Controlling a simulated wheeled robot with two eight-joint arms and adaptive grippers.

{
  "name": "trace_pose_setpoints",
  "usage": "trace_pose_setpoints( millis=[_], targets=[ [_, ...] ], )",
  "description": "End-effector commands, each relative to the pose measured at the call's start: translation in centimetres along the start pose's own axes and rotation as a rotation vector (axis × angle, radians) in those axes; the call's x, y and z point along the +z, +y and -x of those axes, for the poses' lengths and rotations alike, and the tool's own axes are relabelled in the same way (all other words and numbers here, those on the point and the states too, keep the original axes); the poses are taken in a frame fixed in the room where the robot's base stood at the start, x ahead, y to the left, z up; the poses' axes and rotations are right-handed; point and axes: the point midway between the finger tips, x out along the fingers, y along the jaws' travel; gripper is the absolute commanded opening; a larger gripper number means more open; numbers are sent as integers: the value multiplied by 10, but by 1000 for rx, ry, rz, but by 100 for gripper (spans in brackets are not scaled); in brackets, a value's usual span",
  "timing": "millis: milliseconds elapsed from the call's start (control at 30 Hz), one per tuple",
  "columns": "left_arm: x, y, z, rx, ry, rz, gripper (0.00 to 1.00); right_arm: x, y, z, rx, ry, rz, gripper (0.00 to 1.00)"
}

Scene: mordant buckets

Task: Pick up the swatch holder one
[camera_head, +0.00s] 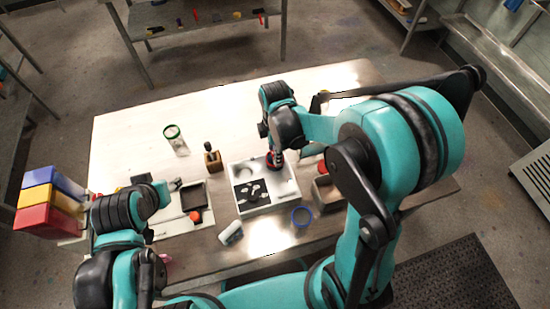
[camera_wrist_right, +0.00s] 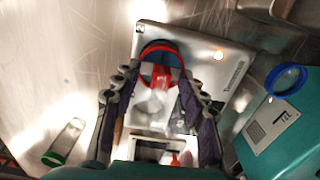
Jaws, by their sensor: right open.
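No label marks the swatch holder one, so I cannot tell for certain which thing it is. A round red and dark-blue piece (camera_wrist_right: 160,68) with something clear in it lies between the fingers of my right gripper (camera_wrist_right: 158,112) in the right wrist view. The fingers are open, one on each side; I cannot tell whether they touch it. In the head view my right gripper (camera_head: 274,158) points down over the right part of a white divided tray (camera_head: 262,207) and hides much of the piece. My left gripper (camera_head: 176,185) is beside a dark-lined tray; its jaw opening is too small to judge.
A green-lidded clear jar (camera_head: 175,140), a wooden block (camera_head: 213,161), a white cylinder (camera_head: 231,233) and a blue ring (camera_head: 302,216) stand or lie around the tray. A brown open box (camera_head: 326,192) is close on the right. The back left of the table (camera_head: 130,130) is clear.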

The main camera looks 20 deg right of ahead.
Motion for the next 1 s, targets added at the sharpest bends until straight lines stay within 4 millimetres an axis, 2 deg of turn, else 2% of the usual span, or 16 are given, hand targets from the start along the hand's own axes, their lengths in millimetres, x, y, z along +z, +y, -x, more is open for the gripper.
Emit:
trace_pose_setpoints(
  millis=[233, 267, 400, 767, 867, 1000],
  targets=[
    [0, 0, 0, 0, 0, 0, 46, 0, 0, -2, 0, 0, 0, 42],
    [0, 0, 0, 0, 0, 0, 46, 0, 0, -2, 0, 0, 0, 37],
    [0, 0, 0, 0, 0, 0, 46, 0, 0, -2, 0, 0, -1, 0],
    [0, 0, 0, 0, 0, 0, 46, 0, 0, 0, 0, 0, -1, 0],
    [-2, 0, 3, 0, 0, 0, 46, 0, 0, 9, 0, 0, -1, 0],
    [-6, 0, 9, 0, 0, 0, 46, 0, 0, 37, 0, 0, -1, 0]
  ],
)
